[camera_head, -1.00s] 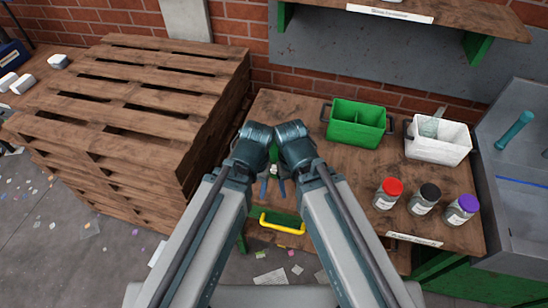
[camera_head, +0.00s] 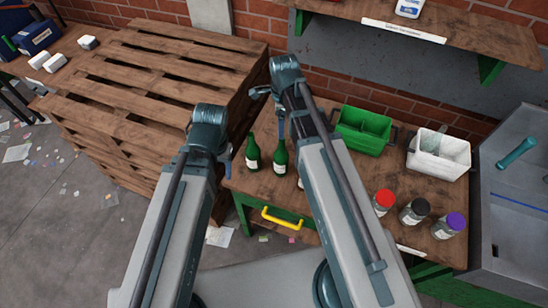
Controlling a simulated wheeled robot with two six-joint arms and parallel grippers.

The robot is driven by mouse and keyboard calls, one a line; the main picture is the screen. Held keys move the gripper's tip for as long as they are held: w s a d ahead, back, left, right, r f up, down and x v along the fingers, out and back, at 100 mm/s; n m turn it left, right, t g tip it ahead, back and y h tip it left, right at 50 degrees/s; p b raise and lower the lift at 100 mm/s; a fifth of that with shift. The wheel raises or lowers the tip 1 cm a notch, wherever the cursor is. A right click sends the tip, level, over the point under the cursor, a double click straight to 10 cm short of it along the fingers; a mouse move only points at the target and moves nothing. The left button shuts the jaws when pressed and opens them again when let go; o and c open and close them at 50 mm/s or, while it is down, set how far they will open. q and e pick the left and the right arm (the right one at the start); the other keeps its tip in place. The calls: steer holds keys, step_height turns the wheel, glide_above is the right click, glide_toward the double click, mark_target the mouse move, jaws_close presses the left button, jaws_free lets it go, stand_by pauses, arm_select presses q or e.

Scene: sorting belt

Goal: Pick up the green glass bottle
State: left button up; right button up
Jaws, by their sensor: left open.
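A green glass bottle (camera_head: 252,153) with a white label stands upright on the wooden workbench in the head view. A second green bottle (camera_head: 280,158) stands just right of it. What looks like a third, partly hidden by my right arm, is beside that one. My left gripper (camera_head: 227,163) is open, just left of the first bottle and apart from it; its far parts are partly hidden by my arm. My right gripper (camera_head: 281,127) hangs above and behind the second bottle; its jaws are too small to judge.
A green bin (camera_head: 362,131) and a white bin (camera_head: 438,155) stand at the back of the workbench (camera_head: 335,105). Jars with red (camera_head: 384,198), black (camera_head: 416,206) and purple (camera_head: 455,221) lids stand at right. Stacked pallets (camera_head: 170,75) rise close by on the left.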

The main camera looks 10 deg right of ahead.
mark_target(282, 146)
steer(key=shift+f+b, duration=4.3)
steer(key=shift+b, duration=0.05)
steer(key=f+b, duration=0.5)
steer(key=shift+w+d+f, duration=0.2)
steer(key=shift+w+d, duration=0.05)
steer(key=shift+w, duration=0.15)
steer(key=shift+r, duration=0.1)
jaws_close()
